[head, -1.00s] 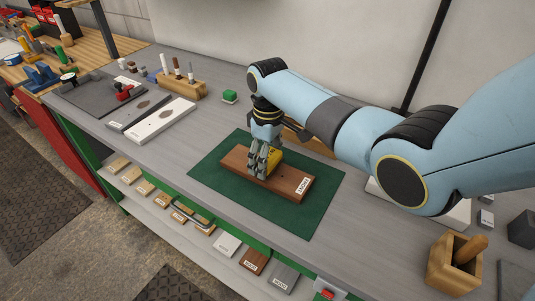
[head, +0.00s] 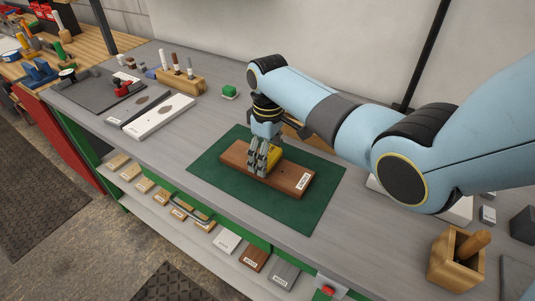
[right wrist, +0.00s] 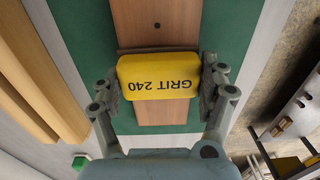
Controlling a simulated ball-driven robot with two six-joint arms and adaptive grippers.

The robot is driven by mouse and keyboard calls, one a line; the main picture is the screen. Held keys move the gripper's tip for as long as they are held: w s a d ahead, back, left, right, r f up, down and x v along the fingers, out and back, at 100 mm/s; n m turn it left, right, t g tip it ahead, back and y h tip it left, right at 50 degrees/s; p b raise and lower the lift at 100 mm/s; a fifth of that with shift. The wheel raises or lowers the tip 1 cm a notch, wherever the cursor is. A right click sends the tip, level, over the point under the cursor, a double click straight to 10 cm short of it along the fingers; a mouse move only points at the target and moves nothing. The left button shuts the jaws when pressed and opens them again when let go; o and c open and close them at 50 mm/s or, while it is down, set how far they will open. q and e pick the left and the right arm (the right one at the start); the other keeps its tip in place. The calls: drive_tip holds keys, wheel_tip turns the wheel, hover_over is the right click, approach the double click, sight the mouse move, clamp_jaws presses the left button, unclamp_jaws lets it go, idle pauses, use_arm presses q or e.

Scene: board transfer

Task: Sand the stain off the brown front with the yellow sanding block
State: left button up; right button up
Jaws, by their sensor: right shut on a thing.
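The brown front (head: 292,180) lies flat on a green mat (head: 310,214) on the grey bench, with a white label at its right end. My right gripper (head: 262,166) is over its left part, shut on the yellow sanding block (head: 275,157). In the right wrist view the yellow block (right wrist: 158,76), printed "GRIT 240", sits between both fingers and covers the middle of the brown front (right wrist: 155,25). The block appears to rest on the front. My left gripper is not in view.
A wooden box (head: 457,258) is at the right. A lower shelf holds several samples.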

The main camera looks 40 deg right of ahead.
drive_tip(key=shift+f, duration=0.35)
drive_tip(key=shift+w, duration=0.1)
idle(0.4)
